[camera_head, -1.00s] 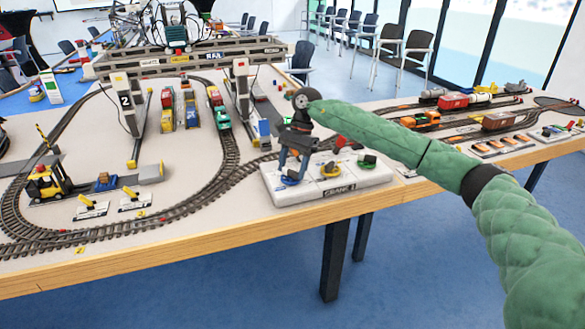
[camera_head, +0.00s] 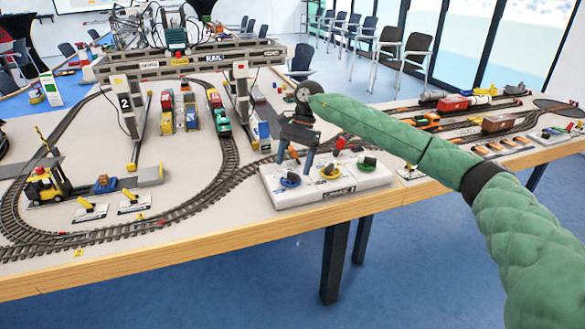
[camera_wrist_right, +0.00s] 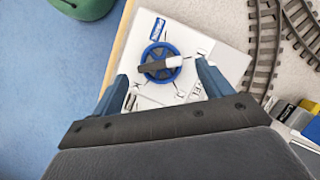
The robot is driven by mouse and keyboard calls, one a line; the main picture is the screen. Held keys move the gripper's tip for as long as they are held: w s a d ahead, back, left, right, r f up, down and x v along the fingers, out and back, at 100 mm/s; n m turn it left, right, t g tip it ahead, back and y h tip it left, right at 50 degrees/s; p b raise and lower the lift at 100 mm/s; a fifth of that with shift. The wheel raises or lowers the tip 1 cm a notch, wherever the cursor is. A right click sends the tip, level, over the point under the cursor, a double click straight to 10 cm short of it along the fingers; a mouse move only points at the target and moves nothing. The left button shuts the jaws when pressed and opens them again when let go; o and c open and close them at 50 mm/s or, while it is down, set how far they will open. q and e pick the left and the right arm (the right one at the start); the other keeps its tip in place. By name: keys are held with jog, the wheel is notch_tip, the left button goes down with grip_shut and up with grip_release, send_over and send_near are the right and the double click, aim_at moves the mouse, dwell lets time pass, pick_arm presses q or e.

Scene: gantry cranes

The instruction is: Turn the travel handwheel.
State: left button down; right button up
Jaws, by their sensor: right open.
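The white control box (camera_head: 330,194), labelled as a crane's, stands near the table's front edge with a blue, a yellow and a green handwheel. The blue handwheel (camera_head: 290,181) is the leftmost; which wheel is the travel one I cannot read. In the wrist view the blue handwheel (camera_wrist_right: 161,50) has a dark and white bar across it. My right gripper (camera_head: 294,163) is open and points down above the blue handwheel. My left gripper is out of view.
The yellow handwheel (camera_head: 331,172) and green handwheel (camera_head: 366,164) are close to the right. Curved track (camera_head: 232,165) runs left of the box. A gantry crane (camera_head: 185,60) stands behind, and a yellow forklift (camera_head: 45,186) is at the left.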

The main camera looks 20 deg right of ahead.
jog(key=shift+v, duration=2.65)
